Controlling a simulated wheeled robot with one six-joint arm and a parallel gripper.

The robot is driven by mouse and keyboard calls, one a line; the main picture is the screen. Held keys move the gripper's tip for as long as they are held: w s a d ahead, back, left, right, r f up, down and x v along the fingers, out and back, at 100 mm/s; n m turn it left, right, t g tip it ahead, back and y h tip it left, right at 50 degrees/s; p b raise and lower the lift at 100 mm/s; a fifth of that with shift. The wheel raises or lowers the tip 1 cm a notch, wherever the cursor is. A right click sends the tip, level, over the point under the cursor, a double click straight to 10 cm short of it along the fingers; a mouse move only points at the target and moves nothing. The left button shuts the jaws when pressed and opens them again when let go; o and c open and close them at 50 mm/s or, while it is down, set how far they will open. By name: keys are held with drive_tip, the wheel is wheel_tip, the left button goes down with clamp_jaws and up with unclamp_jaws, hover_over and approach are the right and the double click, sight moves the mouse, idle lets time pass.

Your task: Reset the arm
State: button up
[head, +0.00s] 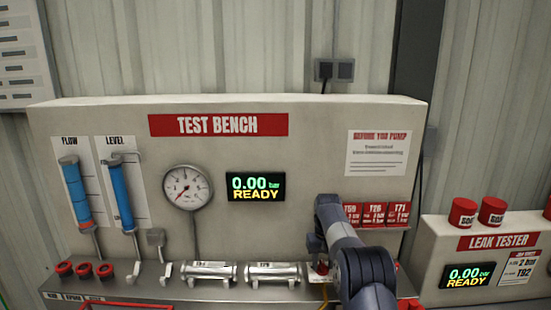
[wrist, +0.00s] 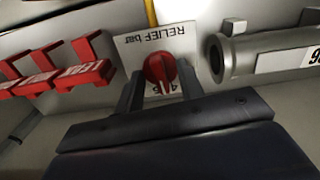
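My gripper (wrist: 160,82) shows in the wrist view with its two dark fingers apart. A red relief knob (wrist: 159,69) on a white plate marked "RELIEF bar" (wrist: 135,45) appears between the fingertips, with a visible gap on each side. I cannot tell how deep the fingers reach around it. In the head view my arm bends down toward the bench at lower right and hides the gripper. A bit of the red knob (head: 321,268) shows just left of the arm.
The test bench panel (head: 310,130) stands behind, with a gauge (head: 187,187) and a display (head: 256,187) reading 0.00 READY. Metal cylinders (head: 273,272) lie left of my arm; one pipe end (wrist: 217,58) is close right of the fingers. Red tagged holders (wrist: 88,70) are at left.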

wheel_tip(320, 180, up, 6)
wheel_tip(320, 180, down, 7)
drive_tip(key=shift+f, duration=0.15)
drive_tip(key=shift+s+m, duration=0.15)
drive_tip(key=shift+m, duration=0.35)
drive_tip(key=shift+f+m, duration=0.15)
drive_tip(key=shift+m, duration=1.05)
drive_tip(key=m, duration=0.3)
drive_tip(key=shift+m, duration=1.6)
drive_tip(key=m+b, duration=0.2)
drive_tip(key=m, duration=0.1)
drive_tip(key=shift+f, duration=0.2)
drive_tip(key=shift+m, duration=0.3)
drive_tip(key=r, duration=0.2)
drive_tip(key=r+p, duration=0.1)
drive_tip(key=r, duration=0.2)
drive_tip(key=r+p, duration=0.1)
drive_tip(key=r, duration=0.2)
drive_tip(key=shift+w, duration=0.25)
drive_tip(key=shift+r, duration=0.25)
